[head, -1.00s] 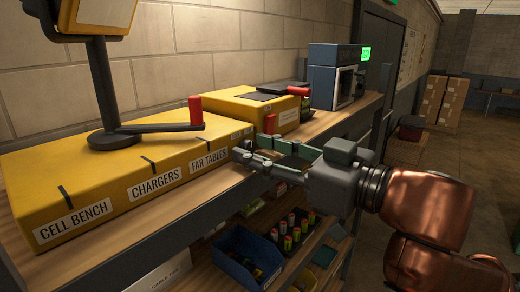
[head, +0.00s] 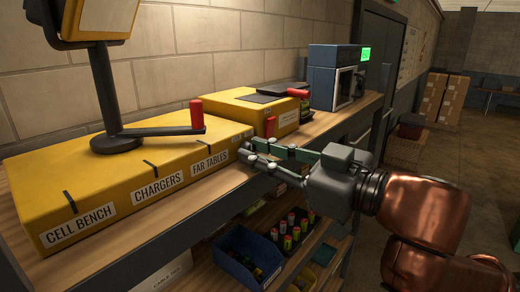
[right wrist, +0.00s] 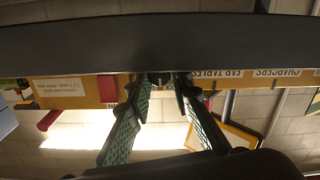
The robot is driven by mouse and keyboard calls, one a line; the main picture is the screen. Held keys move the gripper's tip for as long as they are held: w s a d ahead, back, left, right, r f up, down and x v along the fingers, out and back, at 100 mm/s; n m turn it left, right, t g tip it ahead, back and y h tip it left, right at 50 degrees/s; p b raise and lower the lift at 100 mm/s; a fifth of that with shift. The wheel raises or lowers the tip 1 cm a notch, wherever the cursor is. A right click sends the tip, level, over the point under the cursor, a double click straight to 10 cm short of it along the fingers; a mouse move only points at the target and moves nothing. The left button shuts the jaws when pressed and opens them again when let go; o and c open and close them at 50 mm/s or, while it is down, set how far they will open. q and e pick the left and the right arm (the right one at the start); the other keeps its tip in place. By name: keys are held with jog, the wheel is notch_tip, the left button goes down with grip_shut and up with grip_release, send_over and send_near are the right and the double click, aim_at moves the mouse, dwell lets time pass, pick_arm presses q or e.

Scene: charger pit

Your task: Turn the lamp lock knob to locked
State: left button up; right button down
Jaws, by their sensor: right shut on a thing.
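The yellow lamp base (head: 115,185) lies on the bench top, with CELL BENCH, CHARGERS and FAR TABLES labels along its front. A dark post and a red-tipped arm (head: 170,129) stand on it. My right gripper (head: 247,153) is at the base's front right end, past the FAR TABLES label. Its fingers are shut on a small dark piece (right wrist: 160,79), seemingly the lamp lock knob, mostly hidden by the fingertips. I cannot read its lock position. In the right wrist view the fingertips (right wrist: 163,85) meet near the upside-down labels. My left gripper is not in view.
A second yellow box (head: 262,108) with a red handle stands just behind, and a blue-grey machine (head: 334,78) stands farther right. Below are a blue bin (head: 232,262) and several batteries (head: 290,230). The floor at right is open.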

jog(key=c, duration=1.7)
grip_release()
jog(key=shift+c, duration=0.2)
jog(key=v, duration=1.2)
